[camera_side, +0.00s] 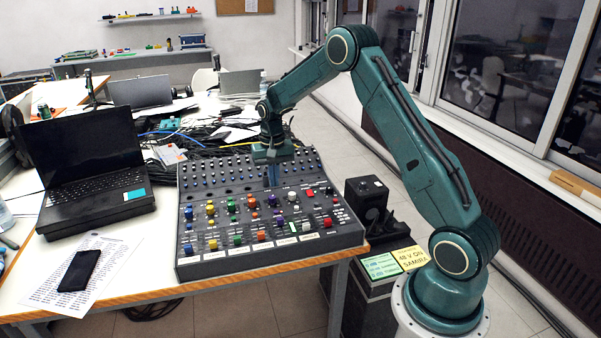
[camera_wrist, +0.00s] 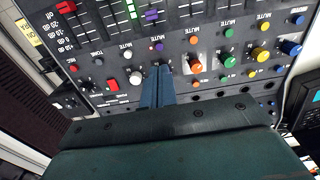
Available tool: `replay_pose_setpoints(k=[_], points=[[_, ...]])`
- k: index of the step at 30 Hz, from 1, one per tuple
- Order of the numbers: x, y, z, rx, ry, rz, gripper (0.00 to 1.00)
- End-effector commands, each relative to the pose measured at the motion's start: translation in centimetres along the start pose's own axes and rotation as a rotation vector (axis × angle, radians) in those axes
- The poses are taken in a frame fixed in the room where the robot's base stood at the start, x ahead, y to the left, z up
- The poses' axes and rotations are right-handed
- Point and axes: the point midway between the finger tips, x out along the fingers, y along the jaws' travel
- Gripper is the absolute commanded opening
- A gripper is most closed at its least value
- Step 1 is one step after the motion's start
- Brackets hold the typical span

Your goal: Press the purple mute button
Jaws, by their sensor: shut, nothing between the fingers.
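The mixing console (camera_side: 186,262) lies on the table. In the wrist view, a row of small coloured buttons sits by the MUTE labels. The purple mute button (camera_wrist: 159,47) shows just above my fingertips. My gripper (camera_wrist: 160,69) is shut and empty, with its blue fingers side by side pointing at the panel; they hide part of the panel around the purple column. In the side view, my gripper (camera_side: 273,185) points down over the upper middle of the console. I cannot tell whether the tips touch the panel. A purple fader cap (camera_wrist: 152,15) is farther up.
An orange knob (camera_wrist: 197,68) stands right of my fingers and a white knob (camera_wrist: 136,78) left of them. A red button (camera_wrist: 113,85) is farther left. A laptop (camera_side: 85,160), a phone (camera_side: 79,270) and a heap of cables share the table.

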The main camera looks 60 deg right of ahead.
Motion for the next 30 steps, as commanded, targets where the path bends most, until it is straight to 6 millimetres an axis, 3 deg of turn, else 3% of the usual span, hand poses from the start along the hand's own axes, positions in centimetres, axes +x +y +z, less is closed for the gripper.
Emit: replay_pose_setpoints(k=[17, 30], points=[[1.5, 0.1, -0.2, 0.007, -0.005, 0.002, 0.0], [5.7, 0.1, -0.2, 0.007, -0.006, 0.003, 0.0]])
